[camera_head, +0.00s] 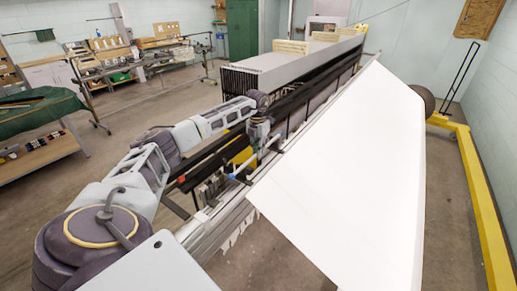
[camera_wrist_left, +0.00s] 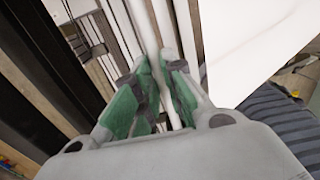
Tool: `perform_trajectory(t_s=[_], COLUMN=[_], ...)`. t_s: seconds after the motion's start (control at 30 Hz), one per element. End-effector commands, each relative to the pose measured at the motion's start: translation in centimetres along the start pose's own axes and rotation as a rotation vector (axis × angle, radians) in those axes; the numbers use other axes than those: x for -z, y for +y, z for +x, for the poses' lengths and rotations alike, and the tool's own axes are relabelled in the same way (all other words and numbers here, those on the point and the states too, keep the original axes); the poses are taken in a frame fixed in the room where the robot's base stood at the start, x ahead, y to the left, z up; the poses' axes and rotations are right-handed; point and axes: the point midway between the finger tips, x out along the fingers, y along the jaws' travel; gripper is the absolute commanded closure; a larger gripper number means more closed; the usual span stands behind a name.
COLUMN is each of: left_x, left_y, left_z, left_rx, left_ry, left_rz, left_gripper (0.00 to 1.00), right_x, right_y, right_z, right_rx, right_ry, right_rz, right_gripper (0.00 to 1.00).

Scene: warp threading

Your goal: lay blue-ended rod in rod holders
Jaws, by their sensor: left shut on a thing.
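My left gripper (camera_head: 261,143) is over the long loom frame in the head view. In the left wrist view its green fingers (camera_wrist_left: 162,68) are closed around a pale rod (camera_wrist_left: 157,22), which runs lengthwise between the fingertips. In the head view a light-blue rod end (camera_head: 243,167) shows just below and left of the gripper. The rod lies roughly along the loom, close beside the white sheet. I cannot make out the rod holders clearly, nor whether the rod touches them. The far part of the rod is hard to follow. My right gripper is not in view.
A large white sheet (camera_head: 345,160) slopes along the right side of the loom. Dark beams and rails (camera_head: 300,97) run beside the gripper on its left. A yellow floor rail (camera_head: 478,195) stands at the right. Open floor lies left of the loom.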

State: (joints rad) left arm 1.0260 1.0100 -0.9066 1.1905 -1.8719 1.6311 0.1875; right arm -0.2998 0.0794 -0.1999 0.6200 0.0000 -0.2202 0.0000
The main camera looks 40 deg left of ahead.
Motion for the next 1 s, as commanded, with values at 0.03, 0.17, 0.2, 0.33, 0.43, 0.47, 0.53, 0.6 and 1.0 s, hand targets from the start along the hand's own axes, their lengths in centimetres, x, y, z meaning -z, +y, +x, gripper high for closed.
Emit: perform_trajectory(t_s=[0.03, 0.17, 0.2, 0.33, 0.43, 0.47, 0.53, 0.6, 1.0], left_x=[-0.02, -0.02, -0.02, -0.02, -0.02, -0.02, -0.01, -0.01, -0.01], left_y=[0.00, 0.00, 0.00, 0.00, 0.00, 0.00, 0.00, 0.00, 0.02], left_z=[0.10, 0.19, 0.20, 0.18, 0.18, 0.18, 0.19, 0.23, 0.69], left_rx=[0.000, 0.000, 0.000, 0.000, 0.000, 0.000, 0.000, 0.000, 0.000], left_ry=[-0.001, -0.001, 0.000, 0.000, 0.000, 0.000, 0.000, 0.000, 0.000], left_rz=[0.000, 0.000, 0.000, 0.000, 0.000, 0.000, 0.000, 0.000, 0.000], left_gripper=[1.00, 1.00, 1.00, 1.00, 1.00, 1.00, 1.00, 1.00, 1.00], right_x=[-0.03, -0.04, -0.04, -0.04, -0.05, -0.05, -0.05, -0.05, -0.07], right_y=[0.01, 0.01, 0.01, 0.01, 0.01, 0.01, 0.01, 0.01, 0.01], right_z=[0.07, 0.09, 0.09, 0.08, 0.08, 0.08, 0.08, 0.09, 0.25], right_rx=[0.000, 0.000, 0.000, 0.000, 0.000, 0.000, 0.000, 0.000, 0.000], right_ry=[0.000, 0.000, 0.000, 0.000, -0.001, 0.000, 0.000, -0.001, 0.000], right_rz=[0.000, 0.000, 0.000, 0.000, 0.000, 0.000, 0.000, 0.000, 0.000], right_gripper=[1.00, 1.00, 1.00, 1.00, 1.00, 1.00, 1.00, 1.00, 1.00])
